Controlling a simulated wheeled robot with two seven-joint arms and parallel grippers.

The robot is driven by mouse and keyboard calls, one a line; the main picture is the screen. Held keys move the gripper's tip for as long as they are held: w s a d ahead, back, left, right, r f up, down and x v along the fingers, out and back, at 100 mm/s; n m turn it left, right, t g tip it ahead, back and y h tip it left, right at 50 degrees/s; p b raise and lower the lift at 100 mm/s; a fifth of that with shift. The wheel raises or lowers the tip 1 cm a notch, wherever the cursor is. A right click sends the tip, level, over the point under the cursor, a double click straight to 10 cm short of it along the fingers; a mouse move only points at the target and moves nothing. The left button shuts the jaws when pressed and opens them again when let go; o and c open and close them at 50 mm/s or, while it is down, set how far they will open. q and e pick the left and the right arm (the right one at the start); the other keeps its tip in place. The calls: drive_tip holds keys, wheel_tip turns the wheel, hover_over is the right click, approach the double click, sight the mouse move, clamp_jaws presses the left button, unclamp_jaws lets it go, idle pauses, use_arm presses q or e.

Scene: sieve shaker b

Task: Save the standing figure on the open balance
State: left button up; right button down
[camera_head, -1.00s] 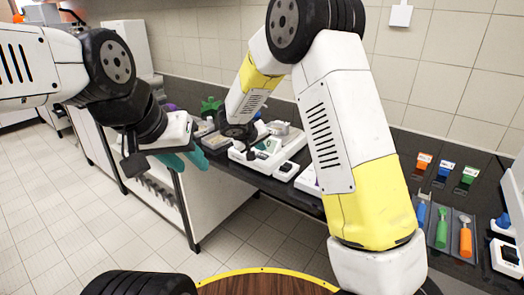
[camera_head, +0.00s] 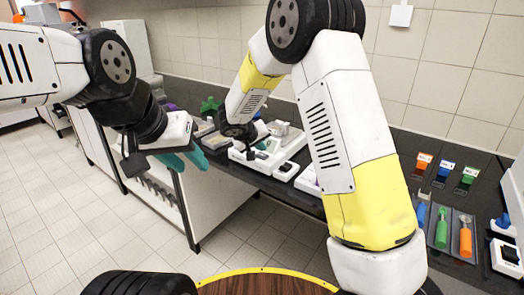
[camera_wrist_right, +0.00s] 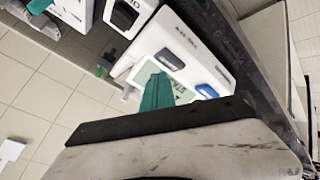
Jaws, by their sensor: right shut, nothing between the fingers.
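The open balance is a white unit (camera_head: 240,158) on the dark bench in the head view, partly hidden by my right gripper (camera_head: 252,143). In the right wrist view the balance (camera_wrist_right: 187,35) fills the upper middle. Its pale display (camera_wrist_right: 146,72) shows dark characters, partly covered by the teal fingers of my right gripper (camera_wrist_right: 157,90), so I cannot read the figure. Beside it are a dark grey button (camera_wrist_right: 170,60) and a blue button (camera_wrist_right: 207,91). My right gripper is shut and empty, over the display area; contact cannot be told. My left gripper (camera_head: 187,161) hangs off the bench front, teal fingers apart and empty.
A smaller white device (camera_head: 287,171) stands right of the balance. A green object (camera_head: 211,105) stands behind. At the far right are coloured bins (camera_head: 445,170) and a dark tray with green and orange tools (camera_head: 453,233). The floor left of the bench is clear.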

sight(261, 156)
drive_tip(key=shift+f, duration=0.15)
idle(0.4)
drive_tip(key=shift+f, duration=0.25)
drive_tip(key=shift+f, duration=0.5)
idle(0.6)
idle(0.4)
drive_tip(key=shift+r, duration=0.9)
drive_tip(key=shift+r, duration=2.55)
